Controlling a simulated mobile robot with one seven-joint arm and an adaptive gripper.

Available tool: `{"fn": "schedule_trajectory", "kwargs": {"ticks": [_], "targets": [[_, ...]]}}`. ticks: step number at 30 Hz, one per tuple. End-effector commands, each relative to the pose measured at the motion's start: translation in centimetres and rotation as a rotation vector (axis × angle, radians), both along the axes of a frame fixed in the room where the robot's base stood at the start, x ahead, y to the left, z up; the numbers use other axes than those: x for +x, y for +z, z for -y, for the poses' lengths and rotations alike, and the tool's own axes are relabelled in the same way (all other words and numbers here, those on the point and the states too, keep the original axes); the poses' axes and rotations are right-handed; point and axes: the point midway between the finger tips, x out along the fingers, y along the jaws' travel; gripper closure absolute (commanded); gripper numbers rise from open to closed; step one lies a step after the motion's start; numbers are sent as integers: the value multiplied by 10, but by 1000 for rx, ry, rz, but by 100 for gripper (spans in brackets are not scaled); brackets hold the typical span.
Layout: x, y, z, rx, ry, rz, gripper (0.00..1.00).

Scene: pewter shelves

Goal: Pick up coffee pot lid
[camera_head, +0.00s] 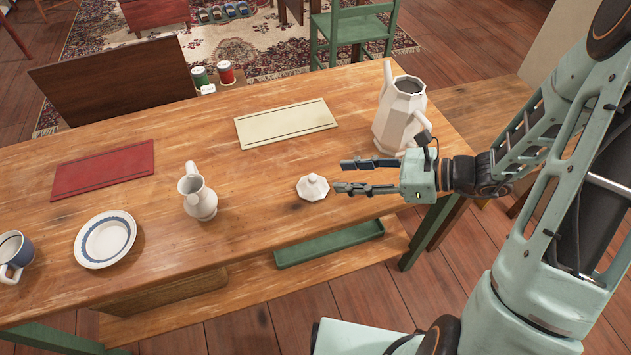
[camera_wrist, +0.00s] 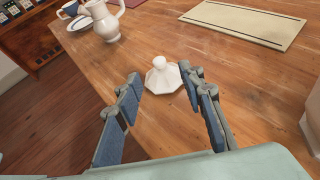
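The coffee pot lid (camera_head: 313,187) is a small white octagonal lid with a knob, lying knob up on the wooden table. It also shows in the wrist view (camera_wrist: 163,78), just beyond my fingertips and roughly centred between them. My gripper (camera_head: 348,176) is open and empty, reaching in from the right with its fingers pointing at the lid. In the wrist view the two blue-padded fingers (camera_wrist: 164,88) stand wide apart. The white faceted coffee pot (camera_head: 398,118) stands upright and without a lid at the table's right end, behind my gripper.
A white pitcher (camera_head: 198,194), a blue-rimmed plate (camera_head: 105,239) and a mug (camera_head: 14,254) stand to the left. A cream mat (camera_head: 286,123) and a red mat (camera_head: 103,170) lie flat. A green tray (camera_head: 329,244) is below the front edge. Table around the lid is clear.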

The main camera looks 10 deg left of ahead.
Motion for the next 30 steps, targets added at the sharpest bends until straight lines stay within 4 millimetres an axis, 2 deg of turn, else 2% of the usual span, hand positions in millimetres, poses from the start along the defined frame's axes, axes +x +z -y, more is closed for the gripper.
{"fn": "schedule_trajectory", "kwargs": {"ticks": [3, 11, 20, 29, 30], "targets": [[0, -9, -20, 0, 4, -3, 64], [2, -18, -40, -3, 3, -1, 64], [5, -36, -78, -3, 5, 0, 64], [6, -37, -83, -3, 2, -1, 64], [6, -37, -83, -4, 2, -1, 67]]}}
